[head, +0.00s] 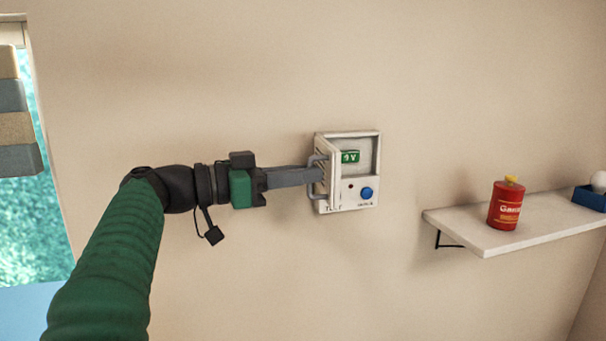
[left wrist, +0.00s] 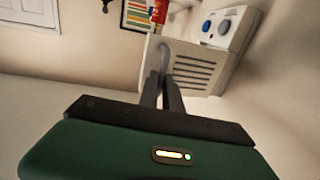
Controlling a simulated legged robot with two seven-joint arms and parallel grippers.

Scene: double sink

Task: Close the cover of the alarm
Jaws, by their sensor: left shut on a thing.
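The alarm (head: 345,200) is a white box on the wall, with a blue button and a green 9 V battery (head: 350,156) in its recess. Its cover (head: 332,168) stands open, hinged at the left side and swung out from the wall. In the left wrist view the slotted cover (left wrist: 195,70) and the alarm's buttons (left wrist: 215,25) show at upper right. My left gripper (head: 318,175) is shut on the handle of the cover, a grey bar (left wrist: 163,58) in the left wrist view. My right gripper is not in view.
A white shelf (head: 485,238) on the wall at right holds a red can (head: 506,205) and a blue box (head: 590,198) with a white round thing. A window (head: 45,225) with stacked blind slats is at far left. The wall around the alarm is clear.

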